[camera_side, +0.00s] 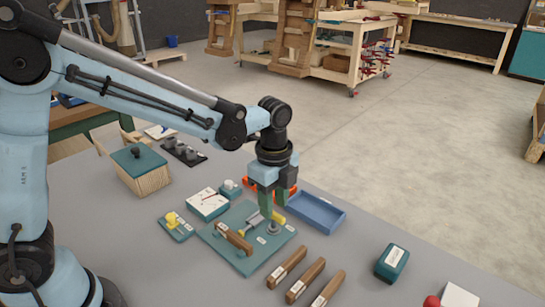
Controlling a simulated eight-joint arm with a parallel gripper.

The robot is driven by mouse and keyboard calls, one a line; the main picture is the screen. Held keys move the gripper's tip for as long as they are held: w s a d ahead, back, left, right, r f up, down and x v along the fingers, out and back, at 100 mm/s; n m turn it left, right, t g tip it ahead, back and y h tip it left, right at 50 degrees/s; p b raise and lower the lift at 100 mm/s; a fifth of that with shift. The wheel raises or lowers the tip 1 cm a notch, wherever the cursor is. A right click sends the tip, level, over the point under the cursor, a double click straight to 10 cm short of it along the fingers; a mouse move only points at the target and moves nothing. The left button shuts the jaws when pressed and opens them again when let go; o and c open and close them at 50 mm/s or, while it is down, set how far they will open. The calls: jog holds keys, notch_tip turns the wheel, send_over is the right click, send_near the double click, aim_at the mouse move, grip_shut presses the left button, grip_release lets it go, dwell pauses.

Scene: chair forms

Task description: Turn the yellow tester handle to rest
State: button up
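A teal plate (231,256) lies on the grey table with a brown bar, a light metal lever piece (250,222) and a round grey knob on it. A small yellow part (278,217) shows beside my fingertips over this plate; it may be the tester handle. My gripper (272,210) points down at the plate's far right side, its green fingers close to the yellow part. The fingers hide some of the lever, and I cannot tell whether they touch or grip it. Another yellow knob (172,219) stands on a small teal base to the left.
A blue tray (316,213) and orange-red items lie behind my gripper. Several brown wooden bars (305,281) lie in front. A teal block (391,263) stands to the right. A white box (208,204) and a teal-lidded wooden box (140,170) stand left. The table between bars and teal block is clear.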

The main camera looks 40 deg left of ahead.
aim_at(274, 212)
notch_tip(274, 212, up, 10)
jog(key=shift+r, duration=0.15)
dwell(0.3)
